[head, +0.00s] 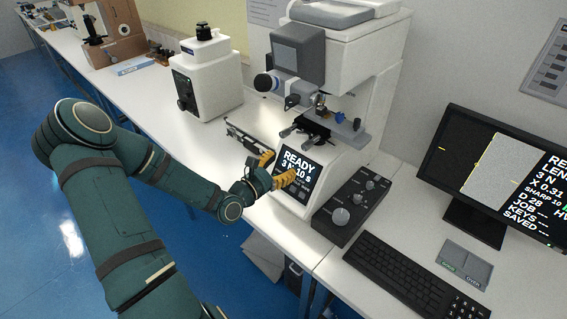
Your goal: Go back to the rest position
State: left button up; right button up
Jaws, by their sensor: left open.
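My left gripper (275,169) has yellow fingertips and is open and empty. It is in front of the hardness tester's (362,70) panel screen (297,176), overlapping the screen's left edge. I cannot tell whether a fingertip touches the screen. The screen reads "READY", "3 N" and "10 s", partly covered by the gripper. My left arm reaches in from the lower left over the bench edge. My right gripper is not in view.
A control box with knobs (351,206), a keyboard (416,277) and a monitor (500,178) stand to the right. A second white machine (208,75) stands behind left. The white bench (150,95) has bare surface at left; blue floor is open beyond its edge.

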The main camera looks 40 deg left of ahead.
pick_arm(q)
jog(key=shift+f, duration=0.1)
dwell(0.3)
jog(key=s+d+f+m+g+h+b, duration=0.1)
jog(key=d+f+m+g+b, duration=0.1)
jog(key=d+f+m, duration=0.5)
jog(key=s+d+f+m+g+h+b, duration=0.1)
jog(key=s+d+f+m+g+b, duration=0.1)
jog(key=d+f+m+g, duration=0.3)
jog(key=s+d+f+m+g+h+b, duration=0.1)
jog(key=d+f+m+g+b, duration=0.2)
jog(key=d+f+m, duration=0.5)
jog(key=shift+s+d+f+m+g+h, duration=0.2)
jog(key=shift+d+f+g, duration=0.1)
jog(key=shift+d+f, duration=0.7)
jog(key=shift+s+d+f+m+g+h, duration=0.1)
jog(key=shift+s+d+f+g+h, duration=0.15)
jog(key=shift+d+f, duration=0.7)
jog(key=s+d+f+m+g+b, duration=0.1)
jog(key=s+d+f+m+g, duration=0.1)
jog(key=s+f+m, duration=0.1)
jog(key=s+d+f+m+g+y+b, duration=0.1)
jog(key=s+d+f+m+g, duration=0.1)
jog(key=s+m, duration=0.3)
jog(key=shift+s+d+f+m+g, duration=0.2)
jog(key=shift+d+f+m+g, duration=0.25)
jog(key=shift+m, duration=0.65)
jog(key=shift+o, duration=0.3)
jog(key=shift+a, duration=0.1)
